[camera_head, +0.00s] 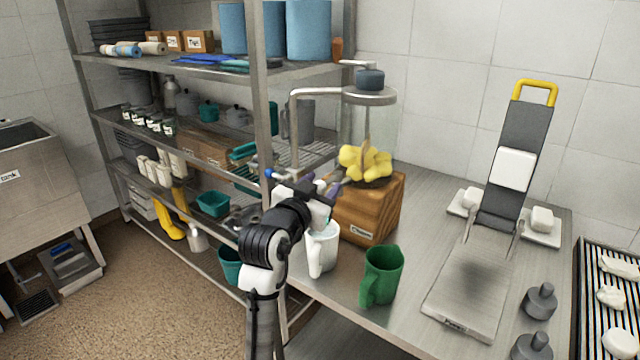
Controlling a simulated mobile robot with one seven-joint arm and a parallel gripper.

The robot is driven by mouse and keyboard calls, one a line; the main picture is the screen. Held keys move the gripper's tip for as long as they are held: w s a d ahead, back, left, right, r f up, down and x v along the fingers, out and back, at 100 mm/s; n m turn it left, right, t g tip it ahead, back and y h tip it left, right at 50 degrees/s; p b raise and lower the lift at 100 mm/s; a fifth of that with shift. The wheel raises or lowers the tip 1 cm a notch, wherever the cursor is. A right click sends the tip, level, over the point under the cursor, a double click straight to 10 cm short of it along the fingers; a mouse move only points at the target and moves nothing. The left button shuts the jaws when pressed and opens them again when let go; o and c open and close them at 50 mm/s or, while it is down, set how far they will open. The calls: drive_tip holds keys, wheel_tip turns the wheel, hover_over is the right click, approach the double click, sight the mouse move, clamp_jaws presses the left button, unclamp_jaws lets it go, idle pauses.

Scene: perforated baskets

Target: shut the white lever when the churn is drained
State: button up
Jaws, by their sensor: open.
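The churn is a clear glass jar (390,125) with a grey metal lid and crank. It stands on a wooden block (385,212). Yellow lumps (365,162) sit around its paddle low in the jar, and I see no clear liquid level. My gripper (333,186) is open at the left side of the churn's base, in front of the block's upper left edge. I cannot make out the white lever; my gripper and wrist cover that area. A white jug (323,252) stands below my gripper, left of the block, its top partly covered by my wrist.
A green jug (383,274) stands in front of the block. To the right are a metal plate with a yellow-handled hinged board (525,130), grey weights (540,300) and a ribbed tray (585,300). A shelving post (260,90) rises close behind my arm.

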clamp_jaws()
idle(0.3)
